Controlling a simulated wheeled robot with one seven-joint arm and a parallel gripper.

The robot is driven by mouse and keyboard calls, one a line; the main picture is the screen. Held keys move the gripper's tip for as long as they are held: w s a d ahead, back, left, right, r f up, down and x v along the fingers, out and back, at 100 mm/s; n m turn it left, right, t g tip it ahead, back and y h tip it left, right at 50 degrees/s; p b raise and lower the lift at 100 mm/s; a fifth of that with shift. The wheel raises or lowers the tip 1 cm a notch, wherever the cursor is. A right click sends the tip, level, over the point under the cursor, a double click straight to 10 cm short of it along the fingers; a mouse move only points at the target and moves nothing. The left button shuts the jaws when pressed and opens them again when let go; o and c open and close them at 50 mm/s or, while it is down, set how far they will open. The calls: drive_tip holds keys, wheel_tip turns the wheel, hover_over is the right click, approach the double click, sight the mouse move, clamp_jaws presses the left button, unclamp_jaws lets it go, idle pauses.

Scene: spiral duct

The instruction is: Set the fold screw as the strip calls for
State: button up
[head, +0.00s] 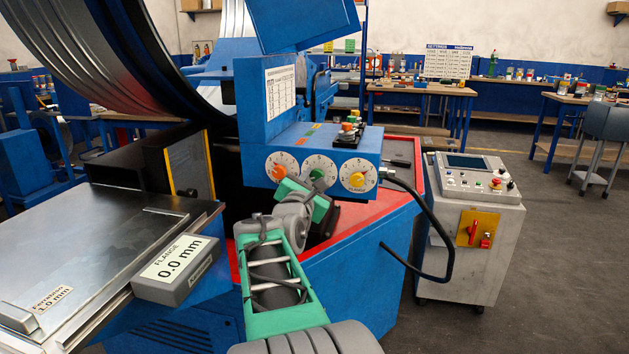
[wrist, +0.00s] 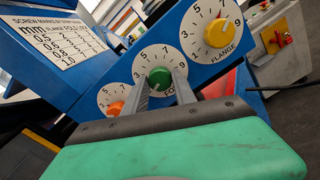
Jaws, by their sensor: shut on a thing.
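The fold screw is the green knob (wrist: 160,78) on the middle dial, whose label is partly hidden, starting "FO". It also shows in the head view (head: 317,174). My gripper (wrist: 163,92) has one finger on each side of this knob and is shut on it. In the head view my gripper (head: 314,186) reaches up to the dial from below. I cannot tell the knob's exact mark. The metal strip stock (head: 95,255) at the left carries a label reading 1.0 mm. A settings chart (wrist: 62,42) headed "screw marks by strip" is on the blue panel; its fine figures are unclear.
An orange knob (wrist: 115,107) sits left of the green one and a yellow flange knob (wrist: 220,33) right of it. A grey gauge box (head: 176,270) reads flange 0.0 mm. A black cable (head: 435,215) loops at the right, before a control cabinet (head: 470,250).

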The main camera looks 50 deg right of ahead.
clamp_jaws()
drive_tip(key=shift+m, duration=0.3)
drive_tip(key=shift+f+m+b, duration=0.15)
drive_tip(key=shift+m+b, duration=0.65)
drive_tip(key=shift+m, duration=0.4)
drive_tip(key=m+b, duration=0.2)
drive_tip(key=m, duration=0.1)
drive_tip(key=shift+m, duration=0.3)
drive_tip(key=m+b, duration=0.4)
drive_tip(key=m, duration=0.3)
drive_tip(key=shift+f+b, duration=0.1)
drive_tip(key=shift+b, duration=0.25)
drive_tip(key=m+b, duration=0.4)
drive_tip(key=m, duration=0.2)
drive_tip(key=shift+m, duration=0.4)
drive_tip(key=m+b, duration=0.3)
drive_tip(key=m, duration=0.1)
drive_tip(key=shift+r+m+b, duration=0.2)
drive_tip(key=shift+m+b, duration=0.4)
drive_tip(key=shift+m, duration=0.5)
